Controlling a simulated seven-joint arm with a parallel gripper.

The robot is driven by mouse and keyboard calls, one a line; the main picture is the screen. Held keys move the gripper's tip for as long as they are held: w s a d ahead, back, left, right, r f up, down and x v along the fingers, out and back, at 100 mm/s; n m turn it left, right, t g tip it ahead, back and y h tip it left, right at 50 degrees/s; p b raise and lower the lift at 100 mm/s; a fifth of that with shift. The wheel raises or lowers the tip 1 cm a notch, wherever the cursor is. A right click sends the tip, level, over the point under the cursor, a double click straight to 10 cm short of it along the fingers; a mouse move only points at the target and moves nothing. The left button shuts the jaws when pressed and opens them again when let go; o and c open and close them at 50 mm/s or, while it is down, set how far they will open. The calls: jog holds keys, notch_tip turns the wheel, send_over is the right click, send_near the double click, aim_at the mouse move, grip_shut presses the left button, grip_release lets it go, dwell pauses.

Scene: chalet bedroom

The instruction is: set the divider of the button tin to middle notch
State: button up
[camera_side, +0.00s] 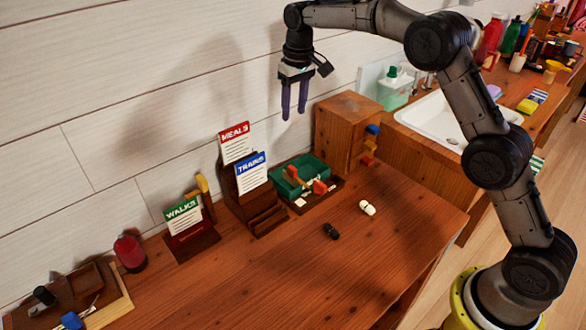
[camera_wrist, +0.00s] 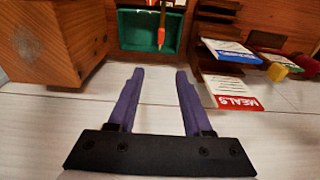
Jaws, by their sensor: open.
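An orange-tipped upright piece (camera_wrist: 161,36) stands across the tin's middle in that view and may be the divider. Orange and red pieces show at the tin in the side view, but I cannot tell the notches. My gripper (camera_side: 293,114) is open and empty, well above the tin and apart from it; its purple fingers also show in the wrist view (camera_wrist: 160,74).
A wooden drawer box (camera_side: 337,132) with coloured knobs stands right of the tin. A card holder with MEALS (camera_side: 235,143) and TRAINS (camera_side: 252,172) cards stands left. A black piece (camera_side: 331,231) and a white piece (camera_side: 367,208) lie in front. The front counter is mostly clear.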

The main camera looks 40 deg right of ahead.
jog(key=g, duration=0.1)
send_near(293, 168)
notch_tip(293, 168, down, 10)
jog(key=shift+w+f, duration=0.1)
dwell(0.3)
grip_shut()
dwell(1.4)
